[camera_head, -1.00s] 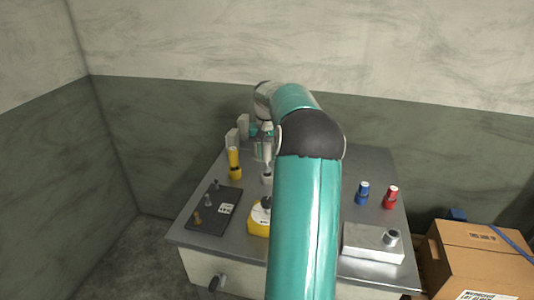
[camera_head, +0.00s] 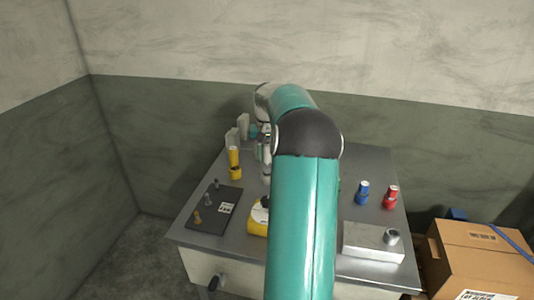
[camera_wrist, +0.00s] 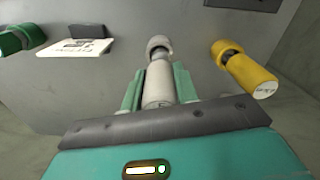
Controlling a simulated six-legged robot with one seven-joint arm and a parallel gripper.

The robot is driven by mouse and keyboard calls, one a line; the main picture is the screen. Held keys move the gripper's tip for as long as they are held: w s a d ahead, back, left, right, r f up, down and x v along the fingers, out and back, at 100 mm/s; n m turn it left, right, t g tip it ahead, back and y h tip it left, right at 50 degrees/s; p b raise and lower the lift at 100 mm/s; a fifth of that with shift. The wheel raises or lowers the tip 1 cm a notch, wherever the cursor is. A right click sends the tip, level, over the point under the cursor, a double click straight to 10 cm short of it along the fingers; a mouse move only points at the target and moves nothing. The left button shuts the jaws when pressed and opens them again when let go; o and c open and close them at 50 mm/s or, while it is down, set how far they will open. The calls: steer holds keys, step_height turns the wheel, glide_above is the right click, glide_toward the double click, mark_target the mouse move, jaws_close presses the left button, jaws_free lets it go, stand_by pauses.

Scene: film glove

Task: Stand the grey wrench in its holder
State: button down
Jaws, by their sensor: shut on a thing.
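The grey wrench (camera_wrist: 158,84) shows as a pale grey cylinder in the wrist view. My gripper (camera_wrist: 158,88) is shut on it, with one teal finger on each side. The grey holder (camera_wrist: 158,42), a small round cup, is at the wrench's far end. The wrench's narrow end meets the cup's mouth; how deep it sits I cannot tell. In the head view my gripper (camera_head: 266,152) is over the left middle of the table, just above the holder (camera_head: 267,178), partly hidden by my arm.
A yellow tool stands in its cup (camera_head: 235,165) close on the left. Blue (camera_head: 362,193) and red (camera_head: 391,197) pieces stand on the right of the metal table (camera_head: 375,165). A dark panel (camera_head: 214,209), a yellow box (camera_head: 257,222) and a pale box (camera_head: 372,243) lie nearer.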

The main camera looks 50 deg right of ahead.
steer(key=shift+f, duration=1.6)
steer(key=c, duration=1)
jaws_free()
step_height(320, 180, up, 10)
steer(key=shift+f, duration=0.15)
steer(key=shift+a, duration=0.1)
steer(key=shift+d, duration=0.2)
steer(key=shift+w, duration=0.15)
